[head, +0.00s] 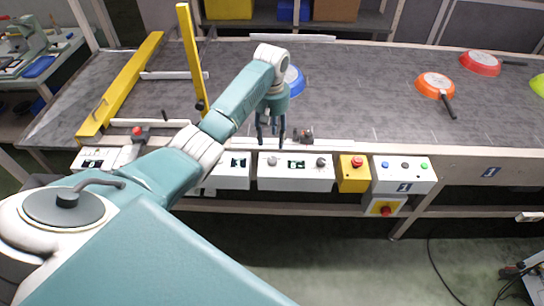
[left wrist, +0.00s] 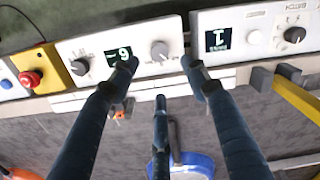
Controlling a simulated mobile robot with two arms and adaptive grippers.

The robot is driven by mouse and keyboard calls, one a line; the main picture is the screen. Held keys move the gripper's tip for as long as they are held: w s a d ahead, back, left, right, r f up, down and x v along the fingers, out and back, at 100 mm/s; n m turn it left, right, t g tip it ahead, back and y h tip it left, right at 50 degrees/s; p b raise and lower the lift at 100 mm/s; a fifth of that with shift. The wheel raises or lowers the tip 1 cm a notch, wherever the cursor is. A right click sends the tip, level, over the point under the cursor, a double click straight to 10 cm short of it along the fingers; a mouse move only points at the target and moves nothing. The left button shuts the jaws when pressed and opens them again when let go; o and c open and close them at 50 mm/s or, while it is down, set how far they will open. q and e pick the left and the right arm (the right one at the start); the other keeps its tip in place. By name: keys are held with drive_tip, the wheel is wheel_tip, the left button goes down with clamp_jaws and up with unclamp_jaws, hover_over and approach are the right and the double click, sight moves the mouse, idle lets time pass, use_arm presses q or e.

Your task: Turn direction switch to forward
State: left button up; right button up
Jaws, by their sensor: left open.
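A white control box (head: 295,180) on the conveyor's front edge carries a small display between two grey knobs. The left knob (head: 271,160) also shows in the left wrist view (left wrist: 159,51); the right knob (head: 321,162) also shows there (left wrist: 79,67). I cannot read the labels, so I cannot tell which knob is the direction switch. My left gripper (head: 271,138) is open and empty, pointing down just above the box's left knob. In the left wrist view its fingertips (left wrist: 160,72) are spread around that knob's place, with no clear contact. My right gripper is out of view.
A yellow box with a red button (head: 354,178) and a white button box (head: 403,178) stand to the right. Another display box (left wrist: 258,38) is close on the other side. Orange (head: 434,84), red (head: 480,63) and blue (head: 294,80) pans lie on the conveyor. A yellow guide bar (head: 125,85) is at left.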

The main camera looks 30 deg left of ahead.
sight(272, 159)
use_arm(q)
wheel_tip(272, 159, down, 10)
drive_tip(key=shift+d+f+p, duration=0.1)
drive_tip(key=shift+f+p, duration=0.05)
drive_tip(key=shift+p, duration=0.15)
drive_tip(key=c, duration=1.2)
